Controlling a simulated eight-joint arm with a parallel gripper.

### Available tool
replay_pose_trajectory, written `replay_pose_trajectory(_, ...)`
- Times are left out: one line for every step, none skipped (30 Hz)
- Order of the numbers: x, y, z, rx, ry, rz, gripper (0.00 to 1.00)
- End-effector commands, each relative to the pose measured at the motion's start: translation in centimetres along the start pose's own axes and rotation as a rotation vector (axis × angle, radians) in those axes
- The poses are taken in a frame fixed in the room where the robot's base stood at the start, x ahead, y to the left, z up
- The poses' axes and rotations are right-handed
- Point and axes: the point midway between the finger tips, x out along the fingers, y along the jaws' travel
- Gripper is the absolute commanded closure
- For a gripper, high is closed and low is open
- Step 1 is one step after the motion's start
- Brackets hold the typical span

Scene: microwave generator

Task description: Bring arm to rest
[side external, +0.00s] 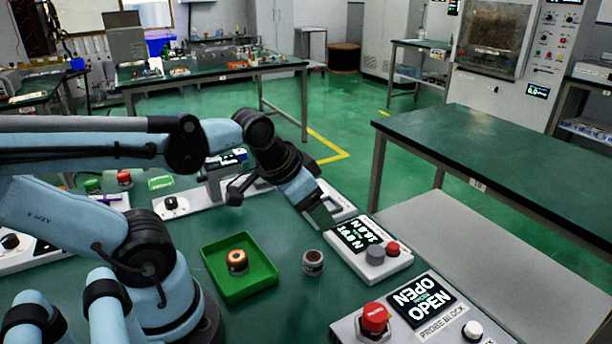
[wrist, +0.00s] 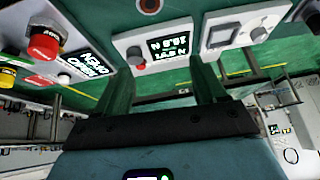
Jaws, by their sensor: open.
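My arm reaches across the green bench (side external: 290,290) from the left in the side view. My gripper (side external: 319,214) hangs over the bench beside a white device with a lit display (side external: 357,237). The jaws are open, and I see nothing between them. In the wrist view my gripper (wrist: 163,72) shows two green fingers spread apart, with the same display device (wrist: 156,44) beyond them.
A green tray (side external: 268,281) holds an orange-topped cylinder (side external: 237,261). A small grey cylinder (side external: 313,262) stands right of the tray. The probe block panel (side external: 447,318) with a red button (side external: 375,318) is at the front. An empty green table (side external: 500,160) stands at right.

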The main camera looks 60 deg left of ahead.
Motion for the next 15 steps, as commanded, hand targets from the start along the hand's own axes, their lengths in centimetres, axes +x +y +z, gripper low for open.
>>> replay_pose_trajectory(0.2, 1.1, -0.7, -0.003, 0.037, 0.018, 0.30)
replay_pose_trajectory(0.3, 1.5, -1.0, -0.010, 0.055, 0.026, 0.30)
replay_pose_trajectory(0.3, 1.9, -1.2, -0.016, 0.073, 0.034, 0.30)
replay_pose_trajectory(0.3, 2.2, -1.4, -0.022, 0.083, 0.038, 0.30)
replay_pose_trajectory(0.4, 2.3, -1.5, -0.024, 0.089, 0.041, 0.30)
replay_pose_trajectory(0.4, 2.4, -1.6, -0.027, 0.094, 0.044, 0.30)
replay_pose_trajectory(0.4, 2.5, -1.6, -0.029, 0.096, 0.045, 0.30)
replay_pose_trajectory(0.4, 2.5, -1.6, -0.030, 0.096, 0.045, 0.30)
replay_pose_trajectory(0.4, 2.4, -1.6, -0.030, 0.096, 0.044, 0.30)
replay_pose_trajectory(0.4, 2.4, -1.6, -0.030, 0.096, 0.044, 0.30)
replay_pose_trajectory(0.4, 2.4, -1.6, -0.030, 0.095, 0.044, 0.30)
replay_pose_trajectory(0.4, 2.4, -1.6, -0.030, 0.095, 0.043, 0.30)
replay_pose_trajectory(0.4, 2.4, -1.6, -0.030, 0.095, 0.043, 0.30)
replay_pose_trajectory(0.4, 2.4, -1.6, -0.030, 0.094, 0.043, 0.30)
replay_pose_trajectory(0.4, 2.4, -1.6, -0.029, 0.094, 0.043, 0.30)
